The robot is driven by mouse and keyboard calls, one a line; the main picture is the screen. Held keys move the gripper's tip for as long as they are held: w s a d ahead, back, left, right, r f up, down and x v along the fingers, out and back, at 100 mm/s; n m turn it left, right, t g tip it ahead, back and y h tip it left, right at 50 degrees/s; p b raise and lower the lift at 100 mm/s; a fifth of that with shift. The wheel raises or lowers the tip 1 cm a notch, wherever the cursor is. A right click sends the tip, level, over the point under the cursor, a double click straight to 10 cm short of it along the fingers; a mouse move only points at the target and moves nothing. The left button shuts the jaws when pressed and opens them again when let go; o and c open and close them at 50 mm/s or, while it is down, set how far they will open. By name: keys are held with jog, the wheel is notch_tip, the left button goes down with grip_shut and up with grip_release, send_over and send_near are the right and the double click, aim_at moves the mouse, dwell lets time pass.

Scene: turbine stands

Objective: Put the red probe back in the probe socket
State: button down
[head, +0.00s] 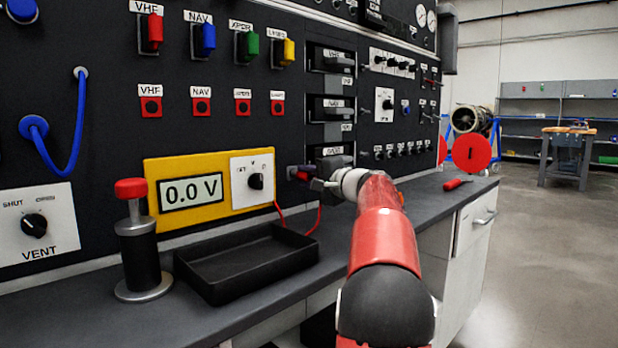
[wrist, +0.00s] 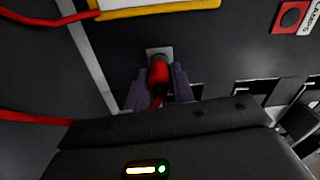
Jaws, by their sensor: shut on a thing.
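The red probe (wrist: 158,74) is held between the two dark fingers of my gripper (wrist: 160,84). Its far end meets a small grey socket plate (wrist: 160,52) on the dark panel, and I cannot tell how deep it sits. In the head view, my gripper (head: 312,181) is at the panel just right of the yellow meter (head: 166,172), which reads 0.0 V. A bit of the red probe (head: 300,176) shows there; my gripper hides most of it. A red lead (head: 279,216) hangs below the meter.
A black tray (head: 245,262) and a plunger with a red knob (head: 130,188) stand on the grey bench, left of my arm. A red-handled tool (head: 456,184) lies at the bench's right end. Coloured switches and a blue hose (head: 77,130) are on the panel.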

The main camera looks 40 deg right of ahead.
aim_at(310, 176)
jog(key=shift+w+a+r, duration=0.2)
jog(key=shift+w+r, duration=0.05)
jog(key=shift+r, duration=0.1)
jog(key=c, duration=1.6)
grip_release()
jog(key=shift+o, duration=1.1)
jog(key=shift+w+f, duration=0.15)
jog(key=shift+w, duration=0.15)
jog(key=o, duration=0.4)
jog(key=shift+s+d+f, duration=0.1)
jog(key=shift+s+f, duration=0.05)
jog(key=shift+o, duration=0.2)
jog(key=shift+s, duration=0.15)
jog(key=shift+s+d+f+b, duration=0.1)
jog(key=shift+s+f+b, duration=0.05)
jog(key=shift+s+b, duration=0.4)
jog(key=shift+s+d+b, duration=0.2)
jog(key=shift+s+b, duration=1.05)
jog(key=shift+s, duration=1.6)
